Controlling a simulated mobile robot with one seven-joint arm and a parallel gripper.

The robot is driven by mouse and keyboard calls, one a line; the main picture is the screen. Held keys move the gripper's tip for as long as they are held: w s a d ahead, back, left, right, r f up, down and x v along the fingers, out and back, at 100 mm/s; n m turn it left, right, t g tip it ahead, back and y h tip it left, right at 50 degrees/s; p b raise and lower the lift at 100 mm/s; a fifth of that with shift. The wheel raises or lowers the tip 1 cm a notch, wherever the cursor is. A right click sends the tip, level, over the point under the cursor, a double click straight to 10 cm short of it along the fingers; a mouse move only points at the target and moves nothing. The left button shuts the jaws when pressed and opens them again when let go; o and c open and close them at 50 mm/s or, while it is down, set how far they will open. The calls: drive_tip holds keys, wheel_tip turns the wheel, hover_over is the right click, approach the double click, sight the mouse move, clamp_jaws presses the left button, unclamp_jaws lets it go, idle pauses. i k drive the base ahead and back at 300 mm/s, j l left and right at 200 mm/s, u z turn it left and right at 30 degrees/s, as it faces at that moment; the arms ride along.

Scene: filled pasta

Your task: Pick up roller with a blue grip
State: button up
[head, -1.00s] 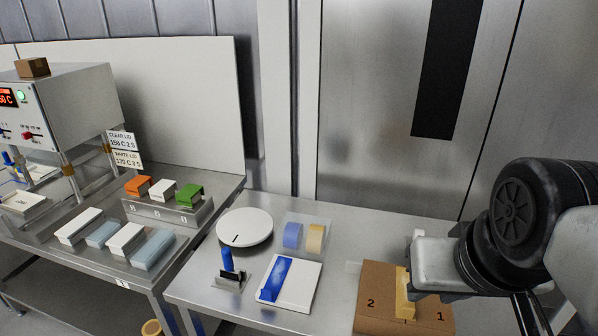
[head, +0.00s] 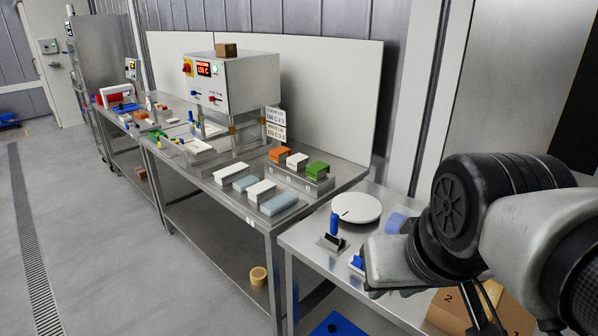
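A tool with an upright blue grip (head: 334,224) and a dark lower part stands on a small metal stand at the left of the near table (head: 300,243). It looks like the roller, though its lower part is small in the picture. My gripper (head: 372,290) is just right of it and nearer the camera, with a visible gap between them in the picture. The gripper's fingers are not clearly seen, so I cannot tell whether they are open or hold anything.
A white round disc (head: 357,208) lies behind the tool. A blue strip (head: 357,263) is partly hidden by my gripper. A numbered brown box (head: 450,300) is at the lower right. The longer table on the left carries several blocks and a heating machine (head: 240,85).

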sight(331, 235)
drive_tip(key=i+j+z, duration=0.1)
drive_tip(key=z, duration=0.25)
drive_tip(key=i+j+z, duration=0.1)
drive_tip(key=z, duration=0.3)
drive_tip(key=i+j+z, duration=0.1)
drive_tip(key=j+z, duration=0.25)
drive_tip(key=i+j+z, duration=0.2)
drive_tip(key=j, duration=0.3)
drive_tip(key=j+z, duration=0.15)
drive_tip(key=j, duration=0.85)
drive_tip(key=i+j, duration=0.15)
drive_tip(key=j, duration=0.4)
drive_tip(key=z, duration=0.05)
